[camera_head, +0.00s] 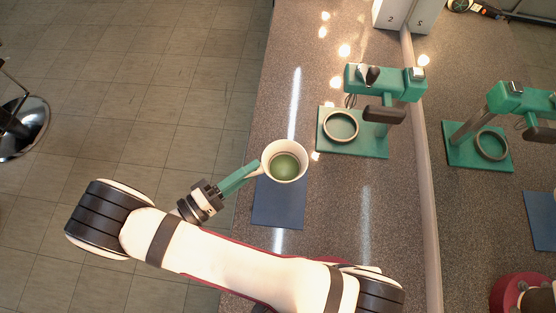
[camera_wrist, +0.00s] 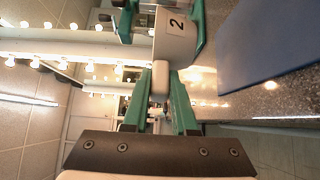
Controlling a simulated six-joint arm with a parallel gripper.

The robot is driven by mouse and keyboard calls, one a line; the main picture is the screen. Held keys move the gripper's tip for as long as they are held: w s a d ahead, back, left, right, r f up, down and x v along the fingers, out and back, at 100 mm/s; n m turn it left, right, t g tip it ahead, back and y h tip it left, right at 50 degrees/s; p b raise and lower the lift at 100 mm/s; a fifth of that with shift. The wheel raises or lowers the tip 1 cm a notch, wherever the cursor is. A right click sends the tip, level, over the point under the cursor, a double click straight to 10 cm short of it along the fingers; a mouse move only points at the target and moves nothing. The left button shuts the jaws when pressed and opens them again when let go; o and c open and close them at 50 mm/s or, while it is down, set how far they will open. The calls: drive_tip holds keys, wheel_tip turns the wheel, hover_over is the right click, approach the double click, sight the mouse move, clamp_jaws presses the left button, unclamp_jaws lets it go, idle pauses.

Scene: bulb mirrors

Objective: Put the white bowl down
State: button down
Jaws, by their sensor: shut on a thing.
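The white bowl (camera_head: 299,160) is in the middle of the head view, with its opening facing up and something green (camera_head: 284,167) inside. My gripper (camera_head: 254,170) comes from the lower left and is shut on the handle at its side. In the wrist view, a white part (camera_wrist: 160,78) lies between my green fingers, with a white face marked "2" (camera_wrist: 176,50) beyond it. The blue mat (camera_head: 278,205) lies on the counter and the bowl overlaps its far edge in the head view. In the wrist view the mat (camera_wrist: 265,45) appears apart, to the right.
A green stand with a ring (camera_head: 355,142) is on the counter to the right of the bowl. A mirror behind its edge (camera_head: 425,200) repeats the stand and mat.

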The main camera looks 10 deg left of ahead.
drive_tip(key=s+r, duration=0.2)
drive_tip(key=s, duration=0.2)
drive_tip(key=f, duration=0.7)
drive_tip(key=shift+a+f, duration=0.2)
drive_tip(key=shift+f, duration=0.2)
drive_tip(key=c, duration=0.7)
unclamp_jaws()
drive_tip(key=shift+f, duration=0.1)
